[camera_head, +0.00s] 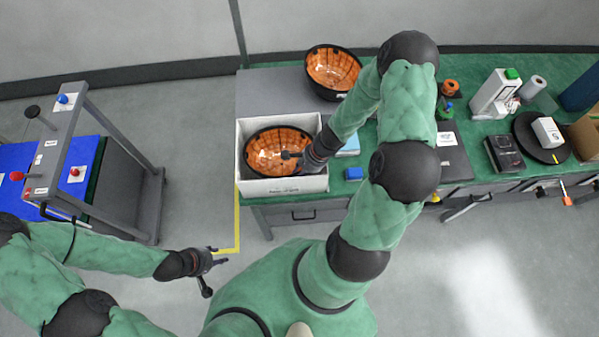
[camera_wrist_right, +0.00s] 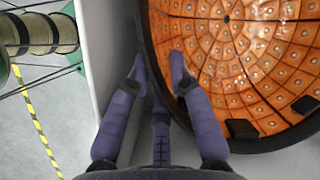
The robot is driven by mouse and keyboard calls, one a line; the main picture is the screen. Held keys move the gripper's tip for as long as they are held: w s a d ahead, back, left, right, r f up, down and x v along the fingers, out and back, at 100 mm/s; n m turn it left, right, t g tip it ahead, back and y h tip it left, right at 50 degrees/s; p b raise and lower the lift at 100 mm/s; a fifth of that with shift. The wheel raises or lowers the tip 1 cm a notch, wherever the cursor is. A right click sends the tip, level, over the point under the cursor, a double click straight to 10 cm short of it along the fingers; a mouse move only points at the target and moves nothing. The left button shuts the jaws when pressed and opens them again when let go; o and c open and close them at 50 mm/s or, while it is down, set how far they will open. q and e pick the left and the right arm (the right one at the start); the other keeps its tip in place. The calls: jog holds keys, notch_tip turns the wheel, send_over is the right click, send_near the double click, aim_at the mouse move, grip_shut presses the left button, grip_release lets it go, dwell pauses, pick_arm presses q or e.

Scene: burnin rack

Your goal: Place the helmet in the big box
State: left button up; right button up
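The helmet (camera_head: 275,143), an upturned black-rimmed shell with an orange tiled inside, is within the walls of the big white box (camera_head: 300,186) at the table's left end. Whether it rests on the box floor is hidden. My right gripper (camera_head: 288,155) is at the helmet's right side. In the right wrist view, my right gripper's fingers (camera_wrist_right: 158,65) straddle the helmet's rim (camera_wrist_right: 153,40), closed in on it, one outside beside the box wall and one inside the shell. My left gripper (camera_head: 214,275) is empty over the floor, its fingers spread.
A second orange-lined helmet (camera_head: 333,70) sits behind the box. A blue block (camera_head: 354,173), a laptop-like dark panel (camera_head: 455,158) and a white bottle (camera_head: 495,92) are on the table (camera_head: 270,90). A grey cart (camera_head: 130,190) stands left, with clear floor between.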

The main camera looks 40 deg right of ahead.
jog(key=shift+r, duration=0.1)
jog(key=shift+r, duration=0.15)
jog(key=p+v, duration=0.4)
jog(key=v, duration=0.8)
jog(key=shift+s, duration=0.1)
